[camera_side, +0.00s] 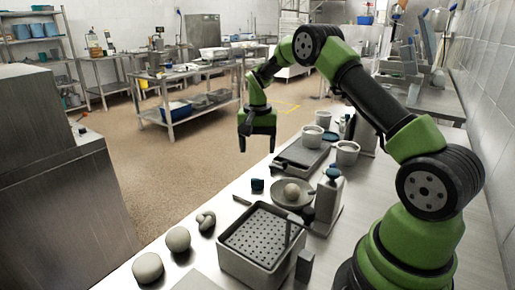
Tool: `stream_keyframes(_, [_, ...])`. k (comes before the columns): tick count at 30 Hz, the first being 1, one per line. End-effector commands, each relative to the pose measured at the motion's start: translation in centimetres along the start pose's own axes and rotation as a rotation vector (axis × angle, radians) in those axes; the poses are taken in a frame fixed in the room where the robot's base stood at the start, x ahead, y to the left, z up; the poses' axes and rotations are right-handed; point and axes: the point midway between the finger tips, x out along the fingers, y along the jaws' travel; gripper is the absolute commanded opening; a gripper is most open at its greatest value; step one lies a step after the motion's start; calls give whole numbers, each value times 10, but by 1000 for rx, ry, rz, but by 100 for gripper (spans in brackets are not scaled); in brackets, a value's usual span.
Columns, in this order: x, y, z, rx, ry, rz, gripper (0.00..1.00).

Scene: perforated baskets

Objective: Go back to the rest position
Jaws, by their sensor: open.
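My gripper (257,146) hangs in the air at the end of the green and black arm, fingers pointing down. Its two fingers are apart and nothing shows between them. It is beyond the far left edge of the steel counter in the picture, above the line of the counter's objects. A perforated basket (231,264) stands on the counter at the front, with a grey upright piece at its right side. The basket's visible floor is bare.
Several round beige items (178,239) lie left of the basket. A plate (305,200) holding a round item, a dispenser bottle (328,203), a dark tray (301,157) and white cups (347,152) stand behind it. A tiled wall (488,110) bounds the right. The air around my gripper is clear.

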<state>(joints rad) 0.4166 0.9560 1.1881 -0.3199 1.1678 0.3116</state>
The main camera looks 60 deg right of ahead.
Motion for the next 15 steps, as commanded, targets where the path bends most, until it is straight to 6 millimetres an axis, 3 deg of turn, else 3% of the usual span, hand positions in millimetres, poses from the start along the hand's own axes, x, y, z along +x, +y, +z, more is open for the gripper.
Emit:
stream_keyframes(5, [-14, -3, 5, -20, 13, -16, 68])
stream_keyframes(10, [-70, -12, 36, -110, 65, -86, 68])
stream_keyframes(15, [-133, -9, 89, -233, 131, -181, 68])
